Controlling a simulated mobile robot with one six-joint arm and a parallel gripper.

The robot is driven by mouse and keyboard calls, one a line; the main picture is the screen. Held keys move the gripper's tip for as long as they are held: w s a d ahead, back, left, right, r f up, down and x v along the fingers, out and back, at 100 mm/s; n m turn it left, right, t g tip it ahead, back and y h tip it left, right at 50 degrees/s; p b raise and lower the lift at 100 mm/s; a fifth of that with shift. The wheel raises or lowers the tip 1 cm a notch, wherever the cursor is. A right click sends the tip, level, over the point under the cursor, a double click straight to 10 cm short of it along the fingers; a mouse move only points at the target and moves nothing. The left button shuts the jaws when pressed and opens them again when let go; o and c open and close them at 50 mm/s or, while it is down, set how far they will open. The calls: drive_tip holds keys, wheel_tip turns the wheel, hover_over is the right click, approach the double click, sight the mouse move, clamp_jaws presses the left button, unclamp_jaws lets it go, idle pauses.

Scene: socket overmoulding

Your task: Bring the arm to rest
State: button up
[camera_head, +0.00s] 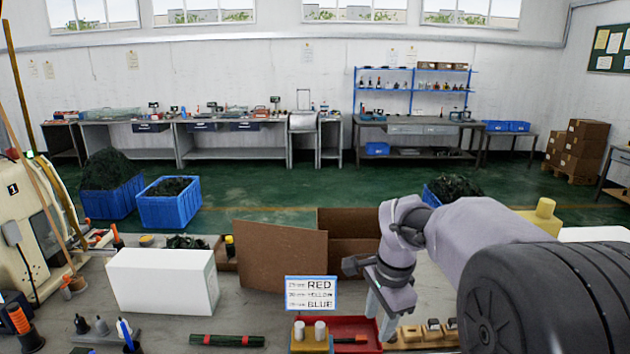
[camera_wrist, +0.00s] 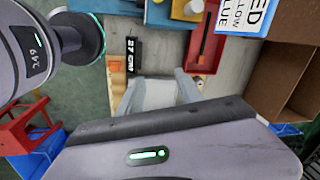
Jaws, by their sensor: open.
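My gripper (camera_head: 380,312) hangs from my arm at the right of the head view, over the front of the workbench. Its fingers point down and stand apart, with nothing seen between them. In the wrist view the gripper (camera_wrist: 160,92) shows its two pale fingers above the bench edge, beside a small black label block (camera_wrist: 133,55). A red tray (camera_head: 352,330) with a dark tool in it lies just left of the fingers in the head view. It also shows in the wrist view (camera_wrist: 191,58).
A card reading RED, YELLOW, BLUE (camera_head: 311,293) stands behind the tray. A yellow block (camera_head: 303,343) with white cylinders is left of it. An open cardboard box (camera_head: 283,254) and a white box (camera_head: 163,281) stand on the bench. A red stool (camera_wrist: 22,128) is below in the wrist view.

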drive_tip(key=s+a+r+n+t, duration=0.15)
drive_tip(key=s+r+n, duration=0.25)
drive_tip(key=s+r, duration=0.6)
drive_tip(key=s+f+n+t, duration=0.1)
drive_tip(key=s+f+n, duration=0.1)
drive_tip(key=s, duration=0.6)
drive_tip(key=s+a+f+n+t+y, duration=0.1)
drive_tip(key=s+n+t, duration=0.1)
drive_tip(key=s, duration=0.7)
drive_tip(key=shift+a+f+n, duration=0.2)
drive_tip(key=shift+f+n, duration=0.15)
drive_tip(key=shift+n, duration=0.55)
drive_tip(key=shift+s, duration=0.1)
